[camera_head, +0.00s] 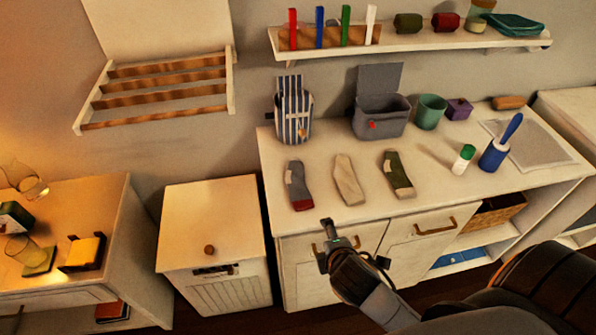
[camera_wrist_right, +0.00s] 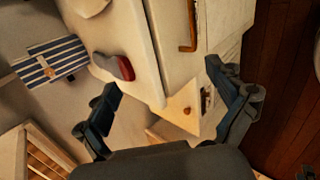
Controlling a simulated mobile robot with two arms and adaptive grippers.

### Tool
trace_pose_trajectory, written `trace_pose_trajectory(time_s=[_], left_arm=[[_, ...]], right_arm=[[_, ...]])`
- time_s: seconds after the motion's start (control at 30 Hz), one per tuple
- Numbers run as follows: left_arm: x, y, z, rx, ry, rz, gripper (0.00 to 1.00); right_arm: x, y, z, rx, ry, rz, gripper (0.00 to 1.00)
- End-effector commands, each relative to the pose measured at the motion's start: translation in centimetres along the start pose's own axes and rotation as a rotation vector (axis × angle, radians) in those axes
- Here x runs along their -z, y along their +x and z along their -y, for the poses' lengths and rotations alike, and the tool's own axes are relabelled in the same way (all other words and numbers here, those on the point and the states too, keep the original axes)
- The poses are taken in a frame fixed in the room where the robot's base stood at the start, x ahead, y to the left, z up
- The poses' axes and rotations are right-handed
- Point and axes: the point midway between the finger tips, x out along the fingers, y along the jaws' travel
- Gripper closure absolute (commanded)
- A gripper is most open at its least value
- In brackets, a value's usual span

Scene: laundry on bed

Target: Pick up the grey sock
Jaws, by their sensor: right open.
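A grey sock with a dark red toe (camera_head: 298,186) lies on the white counter (camera_head: 440,184), at the left of a row of three socks. In the right wrist view, its red and grey end (camera_wrist_right: 120,67) shows near the counter edge. A beige sock (camera_head: 349,180) and a dark grey-green sock (camera_head: 398,174) lie to its right. My right gripper (camera_head: 334,240) is open and empty, in front of the counter edge and apart from the sock. Its two spread fingers also show in the right wrist view (camera_wrist_right: 161,78). My left gripper is not in view.
A striped bin (camera_head: 293,117) and a grey bin (camera_head: 381,117) stand behind the socks. Drawer handles (camera_head: 434,229) stick out below the counter edge.

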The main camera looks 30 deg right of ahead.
Motion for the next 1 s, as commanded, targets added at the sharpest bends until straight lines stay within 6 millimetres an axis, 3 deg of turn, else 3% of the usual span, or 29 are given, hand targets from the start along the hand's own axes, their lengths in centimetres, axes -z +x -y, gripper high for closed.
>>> trace_pose_trajectory(time_s=[0.03,0.2,0.33,0.5,0.6,0.77,1.0], left_arm=[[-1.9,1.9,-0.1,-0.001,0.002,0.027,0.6],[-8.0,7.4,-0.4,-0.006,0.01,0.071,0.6],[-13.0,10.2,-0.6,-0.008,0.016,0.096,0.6],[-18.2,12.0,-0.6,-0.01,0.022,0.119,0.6],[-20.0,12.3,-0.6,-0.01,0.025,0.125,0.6],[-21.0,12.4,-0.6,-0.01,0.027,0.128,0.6],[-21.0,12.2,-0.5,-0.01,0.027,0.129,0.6]], right_arm=[[-0.1,0.6,-0.8,-0.037,-0.131,0.014,0.06],[0.0,2.5,-3.5,-0.174,-0.589,0.072,0.06],[0.5,3.7,-5.4,-0.273,-0.937,0.132,0.06],[1.3,4.7,-7.0,-0.364,-1.296,0.211,0.06],[1.6,5.0,-7.4,-0.394,-1.422,0.243,0.06],[1.8,5.7,-8.0,-0.411,-1.496,0.264,0.06],[2.2,9.6,-10.0,-0.41,-1.494,0.264,0.06]])
